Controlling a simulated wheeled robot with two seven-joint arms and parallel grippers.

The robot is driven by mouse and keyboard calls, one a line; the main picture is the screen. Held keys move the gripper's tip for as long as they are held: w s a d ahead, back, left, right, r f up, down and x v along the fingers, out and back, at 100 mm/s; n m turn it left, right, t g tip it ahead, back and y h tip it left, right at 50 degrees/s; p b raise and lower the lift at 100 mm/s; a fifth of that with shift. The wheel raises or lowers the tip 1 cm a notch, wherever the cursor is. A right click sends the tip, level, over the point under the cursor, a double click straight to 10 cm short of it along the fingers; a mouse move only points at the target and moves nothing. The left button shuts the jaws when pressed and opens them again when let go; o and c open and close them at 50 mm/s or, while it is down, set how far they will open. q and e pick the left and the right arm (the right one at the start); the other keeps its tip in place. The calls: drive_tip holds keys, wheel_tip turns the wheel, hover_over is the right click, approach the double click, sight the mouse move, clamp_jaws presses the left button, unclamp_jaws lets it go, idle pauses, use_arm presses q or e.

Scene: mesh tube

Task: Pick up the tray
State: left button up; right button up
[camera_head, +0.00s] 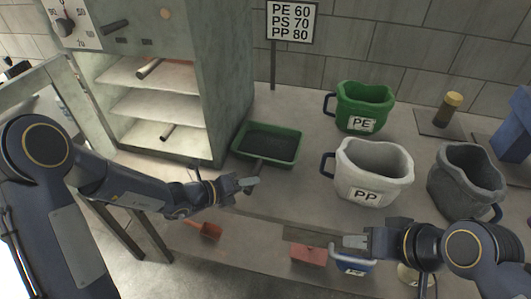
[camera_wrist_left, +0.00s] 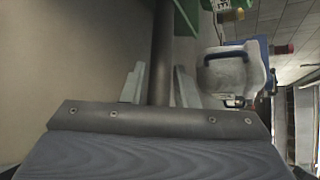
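The tray (camera_head: 290,150) is green with a dark mesh floor and stands on the counter beside the oven. Its dark handle (camera_head: 257,168) points toward the front of the counter. A green edge of the tray (camera_wrist_left: 188,12) shows at the top of the left wrist view. My left gripper (camera_head: 246,184) is at the handle. In the left wrist view the handle (camera_wrist_left: 163,50) runs between the two fingers of the left gripper (camera_wrist_left: 160,88), with narrow gaps visible, so it looks open around the handle. My right gripper (camera_head: 355,241) is near the front edge, its finger opening unclear.
An open oven with shelves (camera_head: 150,103) stands left of the tray. A green PE jug (camera_head: 365,98), a white PP jug (camera_head: 372,165) and a grey jug (camera_head: 466,180) stand to the right. A red block (camera_head: 308,254) and an orange scoop (camera_head: 208,230) lie lower down.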

use_arm(q)
clamp_jaws()
drive_tip(key=shift+r, duration=0.15)
